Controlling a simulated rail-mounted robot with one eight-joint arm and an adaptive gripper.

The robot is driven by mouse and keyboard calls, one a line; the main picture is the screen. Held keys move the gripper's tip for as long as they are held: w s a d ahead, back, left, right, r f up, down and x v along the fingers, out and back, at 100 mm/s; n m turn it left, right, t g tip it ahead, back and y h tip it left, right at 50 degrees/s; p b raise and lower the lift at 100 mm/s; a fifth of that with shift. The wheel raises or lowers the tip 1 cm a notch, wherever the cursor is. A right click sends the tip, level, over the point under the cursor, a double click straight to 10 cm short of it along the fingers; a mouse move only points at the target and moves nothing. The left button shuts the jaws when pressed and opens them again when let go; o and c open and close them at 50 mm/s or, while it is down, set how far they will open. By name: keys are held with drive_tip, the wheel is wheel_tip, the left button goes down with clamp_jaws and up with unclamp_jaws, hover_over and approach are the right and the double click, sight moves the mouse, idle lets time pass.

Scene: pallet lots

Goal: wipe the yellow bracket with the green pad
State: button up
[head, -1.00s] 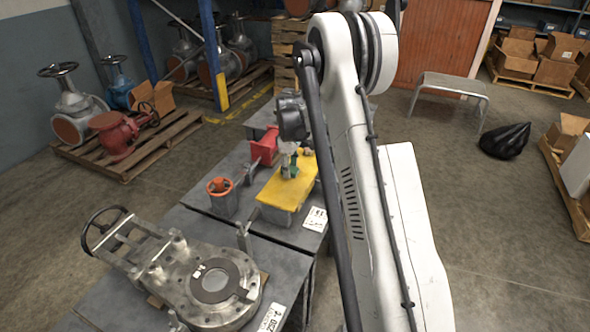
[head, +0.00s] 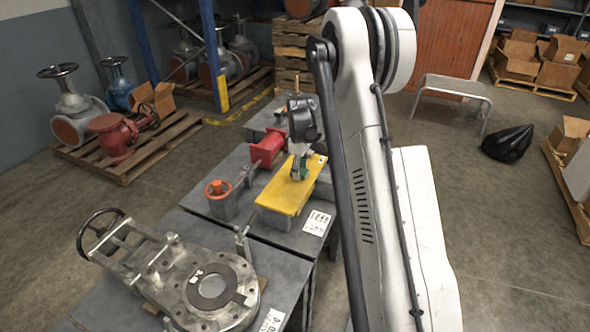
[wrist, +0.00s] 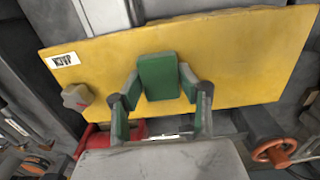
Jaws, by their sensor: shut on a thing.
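The yellow bracket (head: 279,197) is a flat plate on a grey block on the grey table in the head view. It fills much of the wrist view (wrist: 240,60), with a small white label near its left corner. My gripper (head: 299,169) is over the bracket's far part. In the wrist view my gripper (wrist: 160,85) is shut on the green pad (wrist: 158,76), a small block between the two fingertips. The pad lies against or just above the yellow face; I cannot tell whether it touches. In the head view the pad is small and partly hidden by my gripper.
A red part (head: 267,148) stands close behind the bracket at left. A grey box with an orange handwheel (head: 217,187) is left of it. A large metal valve (head: 210,290) lies on the near table. A grey knob (wrist: 77,97) is near the bracket's left edge in the wrist view.

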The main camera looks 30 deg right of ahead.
drive_tip(key=shift+s+d, duration=0.7)
drive_tip(key=shift+s, duration=0.35)
drive_tip(key=shift+r+p, duration=1.45)
drive_tip(key=shift+r, duration=2.65)
